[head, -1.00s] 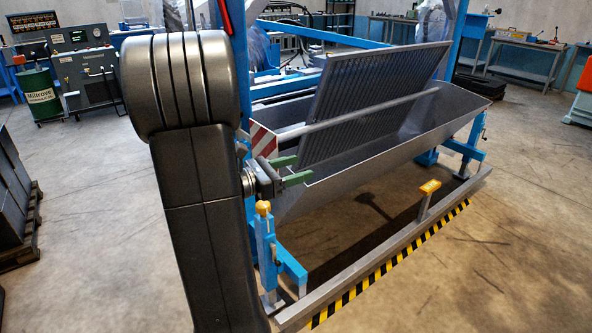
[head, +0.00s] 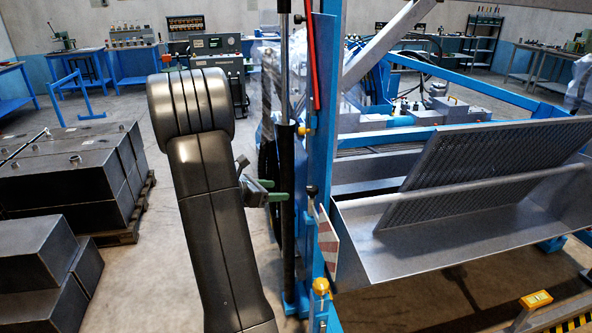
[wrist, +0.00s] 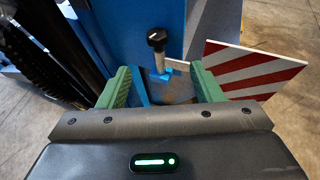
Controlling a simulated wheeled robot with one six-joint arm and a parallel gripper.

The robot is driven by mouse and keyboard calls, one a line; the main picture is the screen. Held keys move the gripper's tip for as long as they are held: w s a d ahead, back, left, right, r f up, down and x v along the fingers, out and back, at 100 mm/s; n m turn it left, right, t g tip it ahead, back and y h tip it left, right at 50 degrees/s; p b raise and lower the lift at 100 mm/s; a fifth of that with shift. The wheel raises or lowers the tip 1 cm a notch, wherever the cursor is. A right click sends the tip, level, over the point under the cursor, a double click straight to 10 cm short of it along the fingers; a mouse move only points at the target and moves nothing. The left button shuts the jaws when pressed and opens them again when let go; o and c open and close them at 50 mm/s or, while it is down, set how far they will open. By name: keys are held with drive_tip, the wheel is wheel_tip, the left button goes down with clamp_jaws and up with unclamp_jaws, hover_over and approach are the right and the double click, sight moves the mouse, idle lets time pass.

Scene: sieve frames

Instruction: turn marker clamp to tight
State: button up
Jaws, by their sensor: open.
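The red-and-white striped marker plate (wrist: 250,68) hangs at the right of a blue post in the wrist view. It also shows edge-on in the head view (head: 327,238). A clamp handle with a black knob (wrist: 157,38) on a pale metal stem stands beside the plate. Its dark knob shows on the post in the head view (head: 311,190). My gripper (wrist: 160,68) is open, with its two green fingers apart and the handle ahead between them. Nothing is held. In the head view my gripper (head: 280,191) is left of the post.
The blue post (head: 324,130) carries a red strip, and a black cylinder (head: 288,215) stands close beside it. A metal trough (head: 420,255) with a tilted screen (head: 480,165) lies to the right. Dark blocks on a pallet (head: 75,180) stand left.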

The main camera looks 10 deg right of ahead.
sight(307, 190)
drive_tip(key=p+x, duration=0.1)
drive_tip(key=x, duration=0.5)
drive_tip(key=p+x, duration=0.1)
drive_tip(key=x, duration=0.6)
drive_tip(key=shift+w+f+p, duration=0.2)
drive_tip(key=shift+w+p, duration=0.15)
drive_tip(key=c, duration=1)
